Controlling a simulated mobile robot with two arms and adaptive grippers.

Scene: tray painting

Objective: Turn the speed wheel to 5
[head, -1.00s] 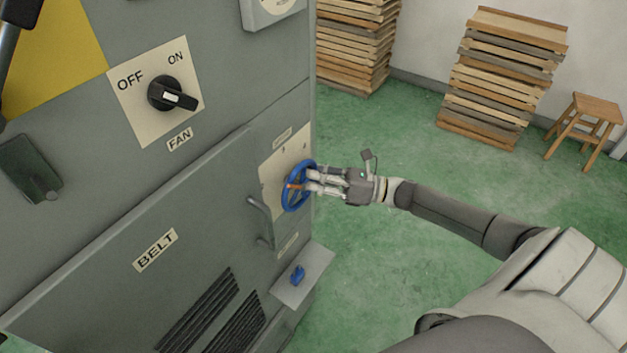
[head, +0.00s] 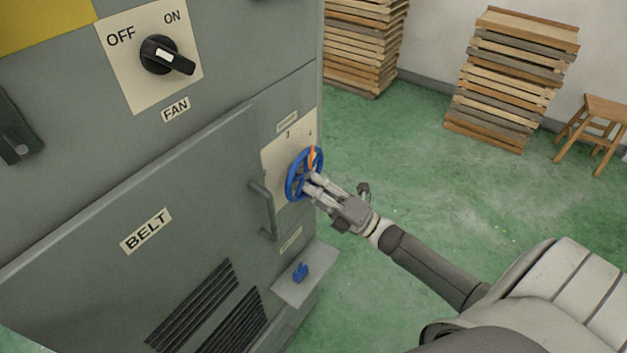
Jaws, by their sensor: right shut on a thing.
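The blue speed wheel (head: 291,183) is mounted on a pale plate (head: 272,165) at the right part of the grey machine front. An orange pointer (head: 312,157) on the wheel points up, close to the numeral 4 on the plate. A numeral 3 also shows, to its left; no 5 can be made out. My right gripper (head: 310,188) is shut on the wheel at its lower right side, and its fingers hide part of the rim. My left gripper is not in view.
A grey handle (head: 262,210) sticks out just left of the wheel. A small blue part (head: 300,272) sits on a ledge (head: 318,277) below. The FAN switch (head: 165,55) is upper left. Stacked wooden trays (head: 512,80) and a stool (head: 598,125) stand behind on open green floor.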

